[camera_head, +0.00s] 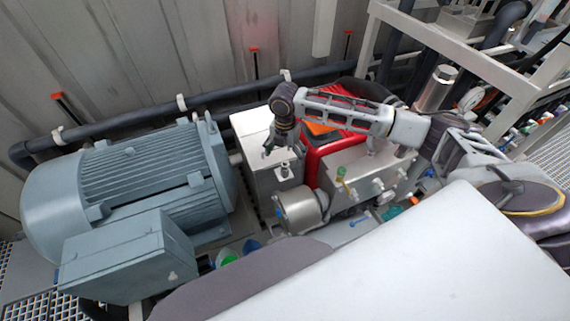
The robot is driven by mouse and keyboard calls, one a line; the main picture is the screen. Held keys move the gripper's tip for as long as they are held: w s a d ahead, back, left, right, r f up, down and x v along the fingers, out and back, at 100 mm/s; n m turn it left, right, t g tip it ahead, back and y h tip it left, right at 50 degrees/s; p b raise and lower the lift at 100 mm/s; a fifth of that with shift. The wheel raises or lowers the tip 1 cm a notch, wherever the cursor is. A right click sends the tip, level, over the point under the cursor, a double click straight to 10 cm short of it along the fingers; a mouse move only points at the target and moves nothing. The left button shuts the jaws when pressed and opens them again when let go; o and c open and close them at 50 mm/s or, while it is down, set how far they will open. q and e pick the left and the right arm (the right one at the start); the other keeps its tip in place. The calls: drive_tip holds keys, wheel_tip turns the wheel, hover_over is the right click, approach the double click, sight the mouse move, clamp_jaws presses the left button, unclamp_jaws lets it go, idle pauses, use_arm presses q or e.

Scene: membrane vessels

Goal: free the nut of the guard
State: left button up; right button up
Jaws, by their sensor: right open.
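A grey metal box-shaped cover (262,178), which looks like the guard, stands between the blue-grey motor and the pump parts. My right gripper (282,149) is over its top right part, pointing down with its fingers apart. I cannot tell whether the fingers touch the cover. Nothing shows between them. The nut is too small or hidden behind the gripper, so I cannot make it out. My left gripper is not in view.
The large motor (130,185) fills the left side. A red housing (316,158) and a metal block with fittings (365,175) stand right of the cover. A dark pipe (225,98) runs along the wall behind. Frame bars (455,45) stand at upper right.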

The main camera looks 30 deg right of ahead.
sight(285, 164)
drive_tip(key=shift+f+m+b, duration=0.15)
drive_tip(key=shift+m+b, duration=0.3)
drive_tip(key=shift+m, duration=0.05)
drive_tip(key=shift+f+m+b, duration=0.1)
drive_tip(key=shift+m+b, duration=0.5)
drive_tip(key=shift+m, duration=0.2)
drive_tip(key=shift+f, duration=0.95)
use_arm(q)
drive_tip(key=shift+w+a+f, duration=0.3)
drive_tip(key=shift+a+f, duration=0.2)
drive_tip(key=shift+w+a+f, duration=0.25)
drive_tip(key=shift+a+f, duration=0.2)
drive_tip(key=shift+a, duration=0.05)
use_arm(e)
drive_tip(key=shift+f, duration=0.9)
